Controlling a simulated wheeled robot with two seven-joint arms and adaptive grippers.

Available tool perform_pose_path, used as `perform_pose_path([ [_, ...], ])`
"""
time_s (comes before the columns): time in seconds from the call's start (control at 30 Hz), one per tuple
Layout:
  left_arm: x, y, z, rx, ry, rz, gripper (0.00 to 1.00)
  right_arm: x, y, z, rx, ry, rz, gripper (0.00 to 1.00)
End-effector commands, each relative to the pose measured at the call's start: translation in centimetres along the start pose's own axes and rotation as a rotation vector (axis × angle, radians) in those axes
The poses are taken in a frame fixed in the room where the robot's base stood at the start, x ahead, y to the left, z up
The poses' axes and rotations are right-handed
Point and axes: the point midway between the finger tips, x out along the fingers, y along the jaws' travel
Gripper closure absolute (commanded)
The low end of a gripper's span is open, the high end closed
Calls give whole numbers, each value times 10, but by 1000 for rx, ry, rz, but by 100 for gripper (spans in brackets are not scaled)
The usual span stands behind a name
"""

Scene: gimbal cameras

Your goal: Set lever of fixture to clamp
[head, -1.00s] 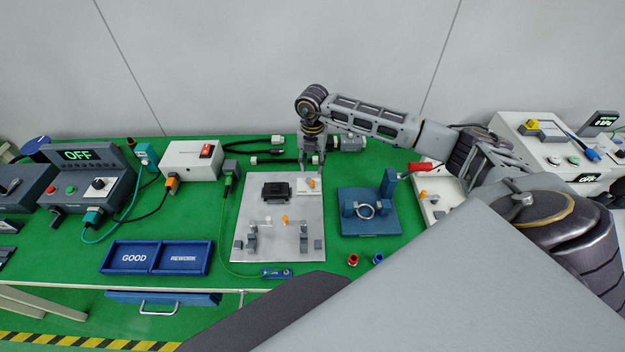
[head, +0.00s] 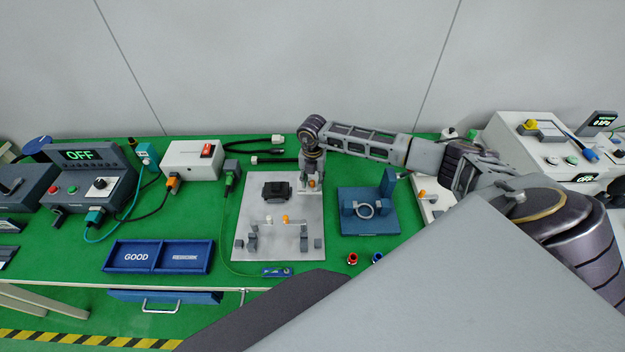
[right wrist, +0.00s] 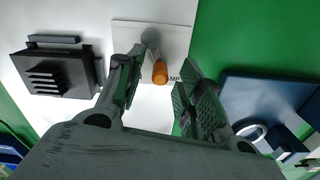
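The fixture is a light grey plate (head: 270,205) on the green bench. Its lever has an orange-tipped handle (right wrist: 160,72) and a grey pivot on a white label plate (right wrist: 178,38). Part of the label, "MP", shows beside the orange tip. My right gripper (right wrist: 155,92) is open over the label plate, its fingers on either side of the lever's orange tip; I cannot tell whether they touch it. In the head view the right gripper (head: 312,188) partly covers the label plate. My left gripper is not in view.
A black finned block (head: 277,190) sits left of the lever. Clamps and a second orange tip (head: 286,218) are lower on the plate. A blue fixture with a ring (head: 370,225) stands close on the right. A blue GOOD/REWORK tray (head: 159,270) is to the left.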

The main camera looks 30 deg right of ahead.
Motion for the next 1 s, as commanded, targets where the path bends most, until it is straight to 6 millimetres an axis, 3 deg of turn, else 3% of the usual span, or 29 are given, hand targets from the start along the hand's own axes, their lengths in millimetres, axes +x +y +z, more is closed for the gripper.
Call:
perform_pose_path([
  [0.17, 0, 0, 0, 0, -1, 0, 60, 0, 0, 0, 0, 0, 0, 65],
  [0.43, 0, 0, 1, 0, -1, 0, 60, 0, 0, 0, 0, 0, 0, 100],
  [1.0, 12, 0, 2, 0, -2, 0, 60, 0, -4, 4, -126, -2, 1, 100],
])
